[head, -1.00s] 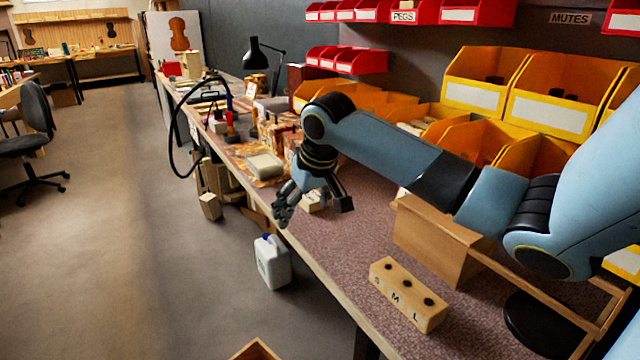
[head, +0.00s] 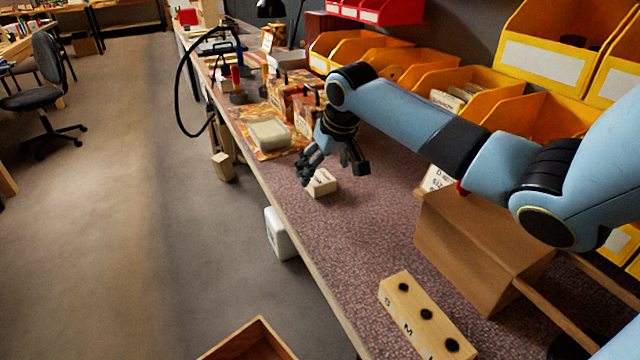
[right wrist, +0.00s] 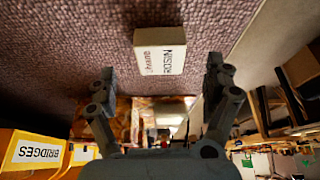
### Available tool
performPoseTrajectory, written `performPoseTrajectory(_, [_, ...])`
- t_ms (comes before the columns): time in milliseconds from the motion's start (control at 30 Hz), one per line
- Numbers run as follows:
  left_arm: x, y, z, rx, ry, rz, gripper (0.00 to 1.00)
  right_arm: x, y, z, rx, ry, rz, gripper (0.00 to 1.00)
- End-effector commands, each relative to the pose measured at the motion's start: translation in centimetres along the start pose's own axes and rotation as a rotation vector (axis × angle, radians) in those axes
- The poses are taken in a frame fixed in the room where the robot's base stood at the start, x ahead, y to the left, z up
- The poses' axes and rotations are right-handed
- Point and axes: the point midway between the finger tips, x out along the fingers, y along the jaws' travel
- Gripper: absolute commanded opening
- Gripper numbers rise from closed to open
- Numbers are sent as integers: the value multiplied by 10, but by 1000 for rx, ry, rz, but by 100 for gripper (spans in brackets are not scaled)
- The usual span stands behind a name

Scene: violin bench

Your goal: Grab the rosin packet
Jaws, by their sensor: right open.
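The rosin packet (head: 321,183) is a small pale box lying on the bench near its front edge. In the right wrist view the packet (right wrist: 160,50) shows its printed label with the word ROSIN, beyond the fingertips and near the middle of the gap between them. My right gripper (head: 336,172) is open and empty, its fingers spread just above and around the packet in the head view. It also shows in the right wrist view (right wrist: 162,85) with its two fingers well apart. I cannot tell whether a finger touches the packet. My left gripper is not in view.
A wooden block with black holes (head: 425,316) and a cardboard box (head: 470,245) stand on the bench to the right. A pale box (head: 270,134) lies behind the gripper. Yellow bins (head: 540,115) line the wall. The bench around the packet is clear.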

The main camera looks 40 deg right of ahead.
Motion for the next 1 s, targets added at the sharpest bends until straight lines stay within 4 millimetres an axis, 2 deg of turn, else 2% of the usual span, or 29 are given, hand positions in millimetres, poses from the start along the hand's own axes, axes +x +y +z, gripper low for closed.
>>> performPoseTrajectory(100, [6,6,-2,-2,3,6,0,22,0,-1,2,-3,-1,85])
performPoseTrajectory(233, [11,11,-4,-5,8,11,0,40,1,-1,2,-3,-1,85])
performPoseTrajectory(533, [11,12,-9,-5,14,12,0,44,1,-2,0,0,0,85])
performPoseTrajectory(900, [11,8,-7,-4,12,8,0,44,1,-2,0,-1,0,36])
performPoseTrajectory(1000, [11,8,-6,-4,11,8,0,44,1,-2,0,-1,0,34])
